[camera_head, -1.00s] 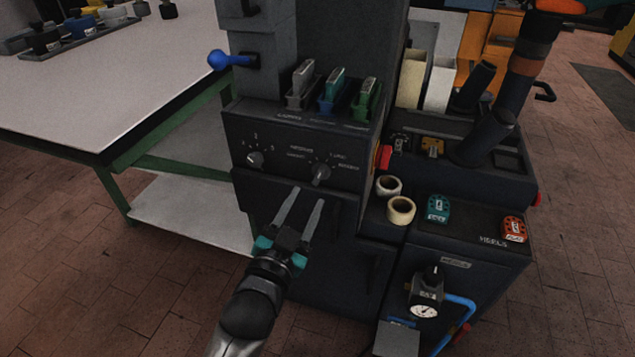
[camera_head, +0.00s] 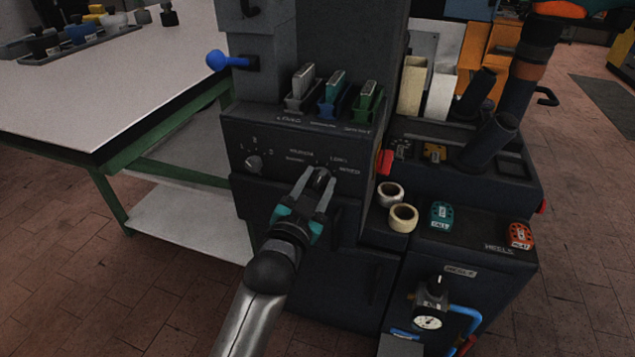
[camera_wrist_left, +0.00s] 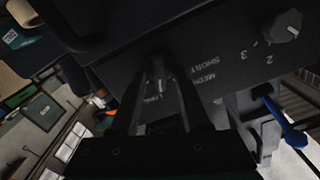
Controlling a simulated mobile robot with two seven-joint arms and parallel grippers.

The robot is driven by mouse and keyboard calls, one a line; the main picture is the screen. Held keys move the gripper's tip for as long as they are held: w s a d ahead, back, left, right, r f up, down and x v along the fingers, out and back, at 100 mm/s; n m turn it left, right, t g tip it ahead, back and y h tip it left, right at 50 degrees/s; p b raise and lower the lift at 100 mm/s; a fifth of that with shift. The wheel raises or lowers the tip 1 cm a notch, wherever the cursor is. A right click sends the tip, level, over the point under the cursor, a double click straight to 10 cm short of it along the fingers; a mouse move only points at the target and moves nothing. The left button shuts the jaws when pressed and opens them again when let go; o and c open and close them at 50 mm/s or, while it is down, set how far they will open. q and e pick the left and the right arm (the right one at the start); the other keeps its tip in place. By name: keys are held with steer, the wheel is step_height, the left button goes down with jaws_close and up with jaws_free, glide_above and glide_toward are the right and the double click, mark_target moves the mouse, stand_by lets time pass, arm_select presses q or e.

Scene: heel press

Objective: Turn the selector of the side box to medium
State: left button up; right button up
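The dark side box (camera_head: 275,190) has two knobs on its front panel. The selector knob (camera_head: 321,173) on the right has small labels around it. The selector (camera_wrist_left: 160,76) also shows in the left wrist view, beside printing that seems to read short and medium. My left gripper (camera_head: 316,180) is at the selector, with one finger on each side of it. In the left wrist view the fingers (camera_wrist_left: 160,85) stand apart, with gaps beside the knob. The fingers partly hide the knob, so I cannot tell its setting. My right gripper is not in view.
A second knob (camera_head: 254,163) with number marks sits left of the selector. A blue-ended lever (camera_head: 217,60) sticks out at upper left. Coloured cartridges stand in holders (camera_head: 335,95) above the panel. A red button (camera_head: 384,162) is close on the right. A white-topped table (camera_head: 80,90) stands left.

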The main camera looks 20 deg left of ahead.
arm_select(q)
jaws_close()
stand_by(0.3)
stand_by(0.3)
steer(key=n+p, duration=0.1)
steer(key=p, duration=0.1)
steer(key=n+p, duration=0.2)
steer(key=shift+a+r+n, duration=0.15)
steer(key=shift+n, duration=0.15)
steer(key=shift+a+n+p, duration=0.15)
steer(key=shift+n+p, duration=1.7)
steer(key=shift+n, duration=0.35)
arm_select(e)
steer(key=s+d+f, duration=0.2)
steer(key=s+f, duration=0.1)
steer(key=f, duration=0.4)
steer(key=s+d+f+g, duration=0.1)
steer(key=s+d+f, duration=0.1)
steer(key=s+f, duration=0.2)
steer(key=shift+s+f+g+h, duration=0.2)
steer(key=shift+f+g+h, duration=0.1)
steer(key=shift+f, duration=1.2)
arm_select(q)
steer(key=shift+o, duration=0.2)
jaws_free()
